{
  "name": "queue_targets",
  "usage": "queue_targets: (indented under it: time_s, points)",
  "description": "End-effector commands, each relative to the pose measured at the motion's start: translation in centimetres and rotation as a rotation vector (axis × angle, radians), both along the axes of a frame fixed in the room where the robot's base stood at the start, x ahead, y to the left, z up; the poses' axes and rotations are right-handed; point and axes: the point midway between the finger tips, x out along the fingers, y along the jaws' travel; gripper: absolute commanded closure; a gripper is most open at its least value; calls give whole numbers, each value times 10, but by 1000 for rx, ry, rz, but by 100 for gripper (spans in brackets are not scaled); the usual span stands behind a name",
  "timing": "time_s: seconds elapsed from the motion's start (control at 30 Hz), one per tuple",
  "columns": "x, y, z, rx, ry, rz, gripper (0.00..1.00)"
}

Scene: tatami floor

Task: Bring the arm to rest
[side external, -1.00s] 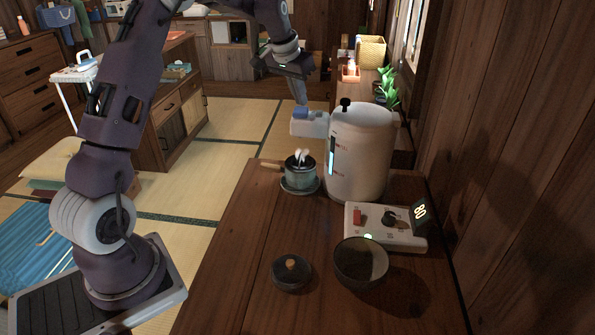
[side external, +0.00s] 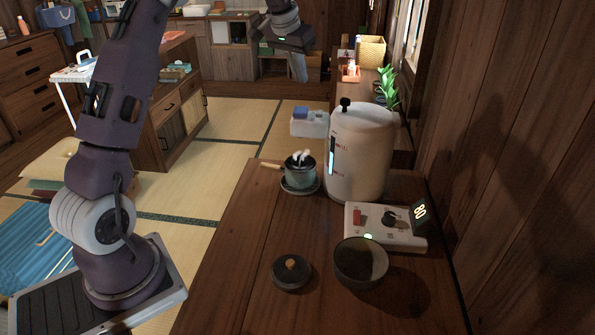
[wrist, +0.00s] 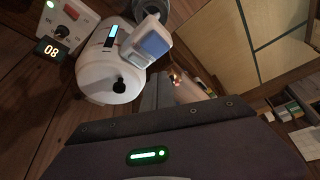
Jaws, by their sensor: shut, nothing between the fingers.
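My gripper (side external: 300,68) hangs in the air above and behind the white water dispenser (side external: 360,150), with its fingers pointing down and shut on nothing. It touches nothing that I can see.
On the wooden counter (side external: 225,270) stand a small pot (side external: 300,172) with a handle, a control box (side external: 385,228) reading 80, a dark bowl (side external: 361,262) and a dark lid (side external: 291,273). A wooden wall (side external: 510,170) bounds the right side.

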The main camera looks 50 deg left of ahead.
Motion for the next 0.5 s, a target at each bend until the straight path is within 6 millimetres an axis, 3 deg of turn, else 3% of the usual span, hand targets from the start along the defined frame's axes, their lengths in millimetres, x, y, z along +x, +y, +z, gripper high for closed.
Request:
queue_targets:
  time_s: [0.17, 0.27, 0.37, 0.47, 0.5]
  points:
    - [0, -1, 0, 0, 0, 0, 100]
    - [-11, -22, 16, 1, -8, -16, 100]
    - [-54, -80, 51, 5, -24, -55, 100]
    - [-125, -147, 74, 7, -42, -108, 100]
    - [-158, -170, 77, 7, -49, -131, 100]
